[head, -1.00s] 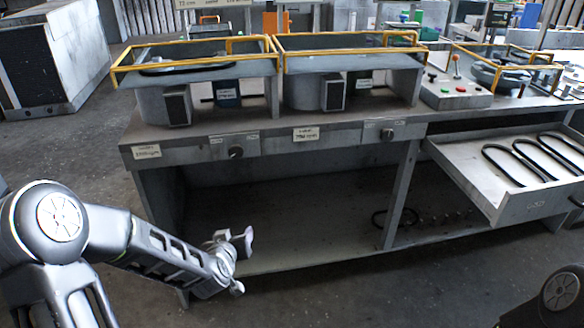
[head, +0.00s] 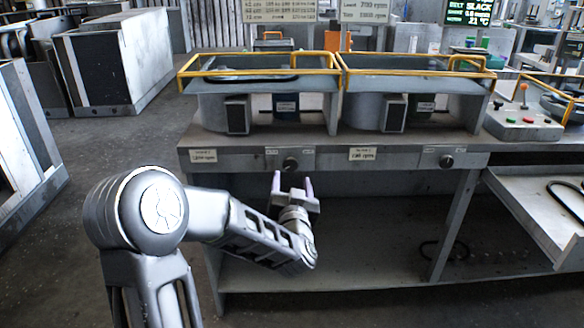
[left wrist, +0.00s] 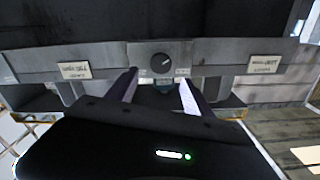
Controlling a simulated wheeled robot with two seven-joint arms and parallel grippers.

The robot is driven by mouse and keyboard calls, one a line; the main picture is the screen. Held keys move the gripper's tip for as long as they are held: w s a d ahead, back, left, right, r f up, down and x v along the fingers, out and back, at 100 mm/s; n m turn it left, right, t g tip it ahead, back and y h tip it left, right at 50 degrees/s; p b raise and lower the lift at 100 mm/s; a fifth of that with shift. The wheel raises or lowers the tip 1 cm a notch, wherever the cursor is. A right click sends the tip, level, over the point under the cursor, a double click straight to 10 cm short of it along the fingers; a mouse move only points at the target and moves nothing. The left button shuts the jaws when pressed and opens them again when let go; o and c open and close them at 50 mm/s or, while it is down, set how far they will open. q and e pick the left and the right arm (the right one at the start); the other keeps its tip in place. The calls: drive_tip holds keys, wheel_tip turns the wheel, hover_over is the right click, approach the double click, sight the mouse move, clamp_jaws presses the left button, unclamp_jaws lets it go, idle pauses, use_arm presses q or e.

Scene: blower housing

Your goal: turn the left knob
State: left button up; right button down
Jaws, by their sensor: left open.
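The left knob (head: 290,164) is a dark round knob on a pale plate on the front edge of the bench. It also shows in the left wrist view (left wrist: 162,63), with a light pointer line set at a slant. My left gripper (head: 292,182) is open and empty, just below and in front of the left knob, apart from it. In the left wrist view its two fingers (left wrist: 160,88) stand to either side below the knob. The right knob (head: 446,161) sits further right on the same edge. My right gripper is not in view.
Two blower housings with yellow rails (head: 265,72) stand on the bench above the knobs. An open drawer (head: 545,215) juts out at the right. The shelf space (head: 350,235) under the bench is mostly empty, with a dark belt (head: 443,250) at its right.

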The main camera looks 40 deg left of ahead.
sight(292, 166)
use_arm(q)
drive_tip(key=x, duration=0.7)
drive_tip(key=shift+w+a, duration=0.2)
drive_tip(key=shift+c, duration=0.2)
clamp_jaws()
drive_tip(key=shift+m, duration=0.4)
drive_tip(key=m, duration=0.2)
drive_tip(key=shift+d+m, duration=0.1)
drive_tip(key=shift+m, duration=0.2)
drive_tip(key=m+p, duration=0.1)
drive_tip(key=m, duration=0.3)
drive_tip(key=shift+f+p, duration=0.1)
drive_tip(key=shift+p, duration=0.2)
idle(0.3)
